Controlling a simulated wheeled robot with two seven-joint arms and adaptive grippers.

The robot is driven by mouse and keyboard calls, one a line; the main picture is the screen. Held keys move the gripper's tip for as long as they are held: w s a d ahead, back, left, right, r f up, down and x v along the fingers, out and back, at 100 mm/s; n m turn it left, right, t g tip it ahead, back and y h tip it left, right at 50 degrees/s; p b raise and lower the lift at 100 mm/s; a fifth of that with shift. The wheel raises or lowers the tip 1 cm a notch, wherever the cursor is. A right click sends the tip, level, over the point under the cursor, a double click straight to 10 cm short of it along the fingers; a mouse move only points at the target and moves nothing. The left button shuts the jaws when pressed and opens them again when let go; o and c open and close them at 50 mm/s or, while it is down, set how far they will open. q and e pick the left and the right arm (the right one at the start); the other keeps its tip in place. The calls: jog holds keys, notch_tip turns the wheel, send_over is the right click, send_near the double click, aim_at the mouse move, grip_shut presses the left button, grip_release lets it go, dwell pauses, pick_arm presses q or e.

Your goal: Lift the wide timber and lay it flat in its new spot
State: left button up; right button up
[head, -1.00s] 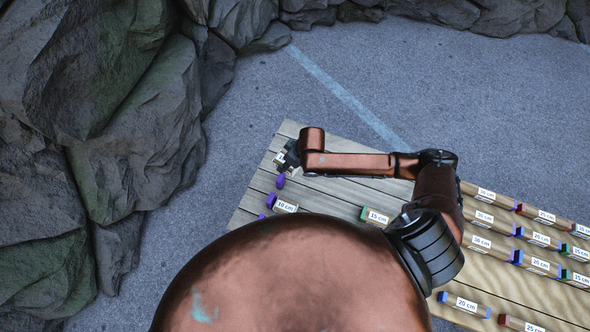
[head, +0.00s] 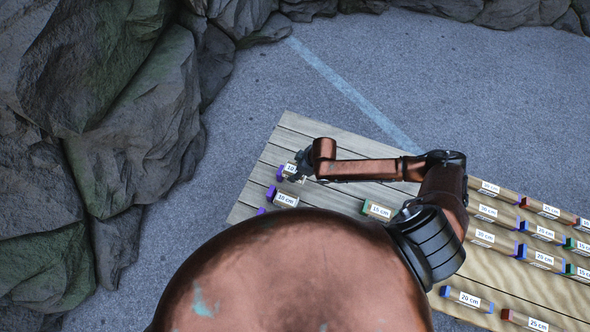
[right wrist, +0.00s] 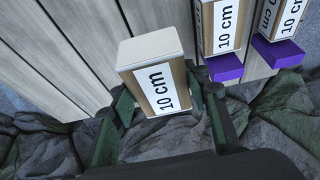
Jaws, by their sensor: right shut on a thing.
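My right gripper (head: 301,166) is at the left part of the plank deck in the head view. It is shut on a short wooden timber (head: 291,168) marked 10 cm. In the right wrist view the held timber (right wrist: 160,84) sits between the dark green fingers (right wrist: 163,104), its pale end and label showing. Whether it touches the deck is unclear. Another 10 cm timber (head: 286,199) with a purple end lies just below it in the head view. In the right wrist view, timbers with purple ends (right wrist: 222,30) lie to its right. My left gripper is not visible.
A 15 cm timber (head: 378,209) with a green end lies on the plank deck (head: 300,125). Several labelled timbers (head: 540,232) lie in rows at right. Dark rocks (head: 130,110) stand at left, beyond open grey ground (head: 250,95).

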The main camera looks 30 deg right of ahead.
notch_tip(320, 180, down, 3)
jog(key=b, duration=0.2)
jog(key=shift+f+b, duration=0.1)
jog(key=shift+b, duration=0.3)
jog(key=shift+f, duration=1.65)
jog(key=shift+f, duration=0.9)
jog(key=o, duration=1.3)
